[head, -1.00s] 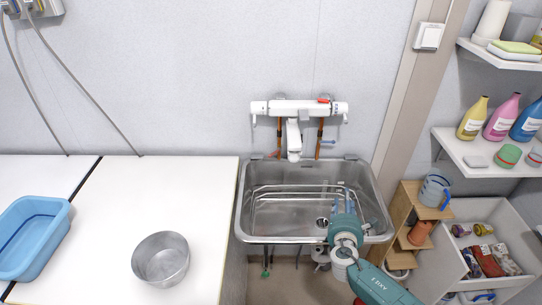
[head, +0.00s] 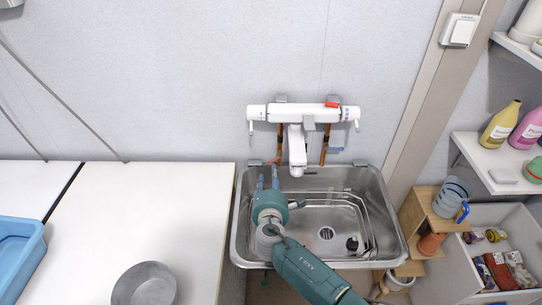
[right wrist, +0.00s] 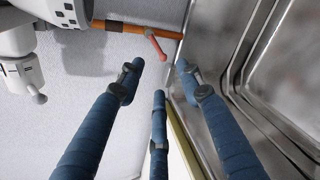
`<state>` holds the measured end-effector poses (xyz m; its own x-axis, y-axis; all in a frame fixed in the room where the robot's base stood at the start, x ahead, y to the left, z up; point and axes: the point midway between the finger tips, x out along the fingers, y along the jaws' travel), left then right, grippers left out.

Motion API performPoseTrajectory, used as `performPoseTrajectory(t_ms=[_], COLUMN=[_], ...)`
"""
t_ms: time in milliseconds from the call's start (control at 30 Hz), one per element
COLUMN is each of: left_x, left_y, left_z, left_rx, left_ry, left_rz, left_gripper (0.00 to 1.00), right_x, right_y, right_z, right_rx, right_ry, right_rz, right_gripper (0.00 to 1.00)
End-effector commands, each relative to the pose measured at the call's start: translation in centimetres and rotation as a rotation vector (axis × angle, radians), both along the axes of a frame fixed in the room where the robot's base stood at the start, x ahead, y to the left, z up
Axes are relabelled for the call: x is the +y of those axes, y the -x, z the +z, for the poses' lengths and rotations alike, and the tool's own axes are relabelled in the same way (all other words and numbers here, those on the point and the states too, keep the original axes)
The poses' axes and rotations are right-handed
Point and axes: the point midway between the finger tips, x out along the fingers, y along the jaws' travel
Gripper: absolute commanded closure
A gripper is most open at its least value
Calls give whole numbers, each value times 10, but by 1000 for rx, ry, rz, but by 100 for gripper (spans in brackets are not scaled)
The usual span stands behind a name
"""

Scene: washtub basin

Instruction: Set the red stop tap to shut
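The red stop tap (right wrist: 157,47) shows in the right wrist view as a small red lever on a copper pipe (right wrist: 125,27). The lever stands out at an angle across the pipe. In the head view it is a small red spot (head: 271,161) low on the left copper pipe, under the white mixer (head: 303,114). My right gripper (head: 268,178) is over the back left of the sink, just below the tap. Its blue fingers (right wrist: 159,75) are spread, empty, with the lever slightly beyond the tips and between them. No contact shows. My left gripper is out of view.
The steel sink (head: 374,200) lies under the mixer, and its wall is close to the right of my fingers. The white counter (head: 165,205) at the left holds a metal bowl (head: 146,285) and a blue tub (head: 20,262).

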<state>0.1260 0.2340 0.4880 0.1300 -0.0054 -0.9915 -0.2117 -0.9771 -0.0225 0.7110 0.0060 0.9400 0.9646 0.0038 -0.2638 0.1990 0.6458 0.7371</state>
Motion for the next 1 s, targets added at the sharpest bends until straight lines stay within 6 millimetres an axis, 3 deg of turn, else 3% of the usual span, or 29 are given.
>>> performPoseTrajectory(t_ms=[400,567,800,1000], left_x=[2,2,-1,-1], left_y=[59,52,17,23], left_z=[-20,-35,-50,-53], left_rx=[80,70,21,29], left_ry=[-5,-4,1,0], left_rz=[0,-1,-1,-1], left_gripper=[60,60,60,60], right_x=[0,0,1,0], right_y=[-54,-76,-98,-102], right_z=[-16,-24,-29,-28], right_rx=[-1,-1,-1,0], right_ry=[3,3,2,0], right_rz=[-1,-1,0,0], right_gripper=[64,64,64,64])
